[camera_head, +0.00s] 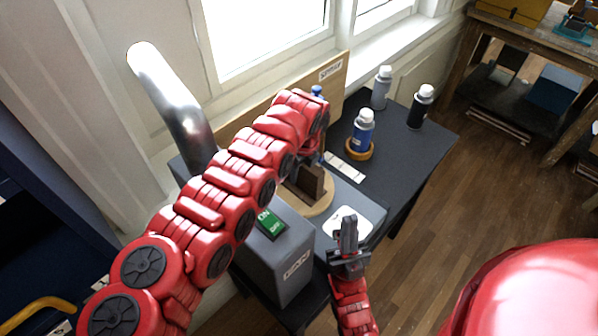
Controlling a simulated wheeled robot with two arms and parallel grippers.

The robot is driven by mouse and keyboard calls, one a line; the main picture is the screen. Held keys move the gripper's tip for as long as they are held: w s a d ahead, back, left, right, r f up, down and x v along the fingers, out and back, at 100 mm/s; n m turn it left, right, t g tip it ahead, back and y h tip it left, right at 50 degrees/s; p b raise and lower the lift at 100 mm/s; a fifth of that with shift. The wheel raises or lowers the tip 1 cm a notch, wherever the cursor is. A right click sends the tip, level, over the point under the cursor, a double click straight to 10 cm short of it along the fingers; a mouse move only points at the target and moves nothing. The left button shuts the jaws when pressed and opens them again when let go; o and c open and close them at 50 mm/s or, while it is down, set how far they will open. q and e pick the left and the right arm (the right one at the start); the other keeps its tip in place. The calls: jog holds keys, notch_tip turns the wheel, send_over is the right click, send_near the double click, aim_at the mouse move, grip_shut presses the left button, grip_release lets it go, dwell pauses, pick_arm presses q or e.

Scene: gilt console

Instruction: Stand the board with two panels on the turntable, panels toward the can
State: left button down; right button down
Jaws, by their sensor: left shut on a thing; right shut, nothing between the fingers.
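A wooden round turntable (322,208) sits on the grey booth base. A dark brown upright board (309,181) stands at its middle, seen from one side; I cannot make out two panels on it. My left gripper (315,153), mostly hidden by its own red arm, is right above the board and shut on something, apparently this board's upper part. Whether the board's foot touches the turntable is unclear. The blue can (363,131) with a white cap stands on a round wooden pad, right of the turntable. My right gripper (348,232) is shut and empty over the base's front.
A grey fan box (275,262) with a green switch stands front left, a silver duct (178,108) behind it. A wooden back panel (328,85) runs along the window. Grey (381,88) and black (420,107) bottles stand behind the can. A pale strip (345,167) lies on the dark table.

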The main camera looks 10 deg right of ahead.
pick_arm(q)
jog(key=shift+c, duration=2.2)
grip_release()
jog(key=shift+r, duration=0.1)
jog(key=shift+r, duration=0.3)
jog(key=r+b, duration=0.1)
jog(key=r, duration=0.2)
jog(key=r+b, duration=0.2)
jog(key=r, duration=0.1)
jog(key=s+d+r+b, duration=0.1)
jog(key=r, duration=0.2)
jog(key=shift+r, duration=0.25)
notch_tip(320, 180, up, 7)
jog(key=s+b, duration=0.1)
jog(key=shift+d, duration=0.2)
